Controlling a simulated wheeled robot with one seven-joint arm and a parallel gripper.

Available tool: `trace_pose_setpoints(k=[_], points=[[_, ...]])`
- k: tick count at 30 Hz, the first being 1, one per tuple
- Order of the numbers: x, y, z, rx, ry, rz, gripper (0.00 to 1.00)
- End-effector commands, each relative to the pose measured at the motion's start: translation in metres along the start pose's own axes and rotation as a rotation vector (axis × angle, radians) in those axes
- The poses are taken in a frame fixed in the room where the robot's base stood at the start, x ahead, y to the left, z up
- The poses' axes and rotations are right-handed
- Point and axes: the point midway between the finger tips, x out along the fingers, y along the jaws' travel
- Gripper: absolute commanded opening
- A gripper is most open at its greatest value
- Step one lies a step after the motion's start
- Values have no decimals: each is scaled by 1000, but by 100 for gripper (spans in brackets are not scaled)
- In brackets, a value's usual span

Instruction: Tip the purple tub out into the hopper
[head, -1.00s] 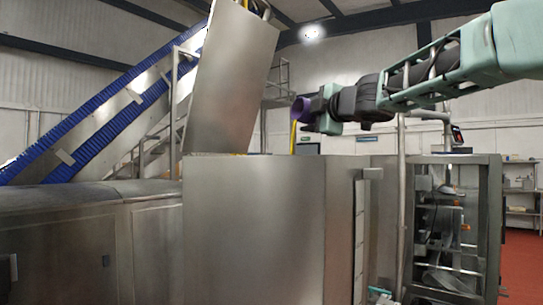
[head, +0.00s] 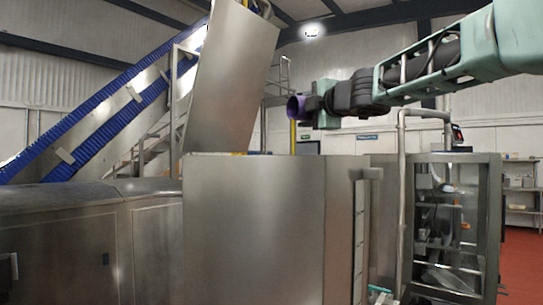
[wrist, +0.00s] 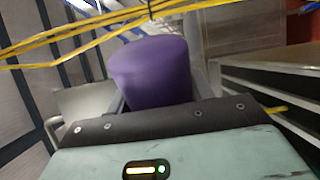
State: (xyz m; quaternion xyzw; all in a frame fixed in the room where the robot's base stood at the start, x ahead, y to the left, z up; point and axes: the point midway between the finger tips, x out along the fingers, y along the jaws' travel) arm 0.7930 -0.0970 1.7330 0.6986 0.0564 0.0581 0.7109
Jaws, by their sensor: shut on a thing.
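The purple tub (head: 293,106) is held up in the air right of the tall slanted steel panel. It looks laid over on its side, with its round end toward the left. My gripper (head: 303,106) is shut on it at the end of my outstretched arm. In the wrist view the tub (wrist: 150,72) sits between the grey fingers of my gripper (wrist: 158,92). The tub's inside cannot be made out. A big steel housing (head: 255,225) stands below and left of the tub; I cannot tell whether it is the hopper, and no hopper opening shows.
A blue-belted incline conveyor (head: 95,105) rises at the left. The slanted steel panel (head: 230,75) stands close left of the tub. Yellow bars (wrist: 60,45) cross near the tub in the wrist view. An open-framed machine (head: 450,225) stands at the right.

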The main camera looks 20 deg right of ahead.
Motion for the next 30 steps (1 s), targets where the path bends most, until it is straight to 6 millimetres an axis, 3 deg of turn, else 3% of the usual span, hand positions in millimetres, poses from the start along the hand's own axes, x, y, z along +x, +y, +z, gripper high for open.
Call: trace_pose_setpoints(k=[7, 21, 30], points=[[0, -1, 0, 8, -1, -1, 24], [0, -25, 16, 450, -1, -1, 24], [0, -26, 16, 460, 0, 0, 24]])
